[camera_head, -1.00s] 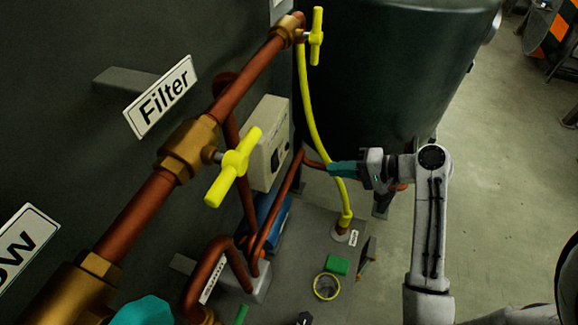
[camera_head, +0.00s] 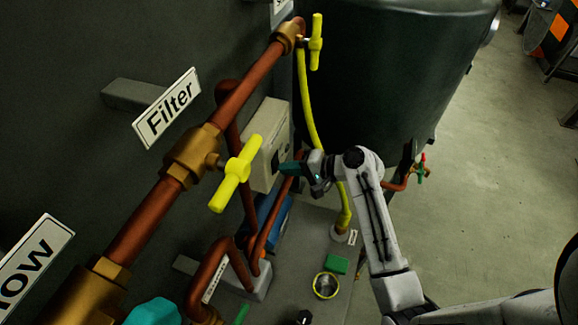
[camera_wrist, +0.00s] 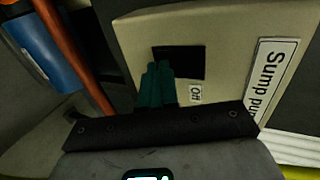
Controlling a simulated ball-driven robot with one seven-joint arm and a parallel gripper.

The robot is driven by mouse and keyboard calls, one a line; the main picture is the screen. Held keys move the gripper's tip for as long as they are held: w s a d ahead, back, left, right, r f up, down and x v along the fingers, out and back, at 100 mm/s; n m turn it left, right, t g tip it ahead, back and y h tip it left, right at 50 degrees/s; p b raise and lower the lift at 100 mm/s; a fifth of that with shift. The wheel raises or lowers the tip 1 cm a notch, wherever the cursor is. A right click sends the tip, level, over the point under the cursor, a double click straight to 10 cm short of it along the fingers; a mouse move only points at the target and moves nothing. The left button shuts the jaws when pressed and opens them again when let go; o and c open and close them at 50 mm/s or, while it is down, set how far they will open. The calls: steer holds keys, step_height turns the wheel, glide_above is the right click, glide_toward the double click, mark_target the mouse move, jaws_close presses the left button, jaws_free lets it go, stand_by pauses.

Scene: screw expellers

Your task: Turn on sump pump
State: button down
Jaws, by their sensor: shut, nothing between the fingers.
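The sump pump control box is a beige box (camera_head: 262,150) on the dark wall, behind the yellow valve handle in the head view. In the wrist view the box (camera_wrist: 225,45) carries a white label starting "Sump pu" (camera_wrist: 271,78), a dark square switch recess (camera_wrist: 190,62) and a small "Off" label (camera_wrist: 195,94). My gripper (camera_head: 288,168) has teal fingers, shut and empty, pointing at the box's front. In the wrist view the fingertips (camera_wrist: 158,70) overlap the left part of the dark recess. Contact cannot be told, and the switch part behind them is hidden.
A copper pipe (camera_head: 150,215) with yellow valve handles (camera_head: 236,174) runs along the wall, left of my gripper. A yellow hose (camera_head: 311,100) and a dark tank (camera_head: 395,70) stand behind my arm. A blue pump body (camera_head: 272,215) lies below. Open floor is at right.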

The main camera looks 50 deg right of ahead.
stand_by(0.3)
steer(key=shift+w+a+f, duration=0.1)
steer(key=shift+w, duration=0.15)
steer(key=shift+r+p, duration=0.9)
steer(key=shift+p, duration=0.05)
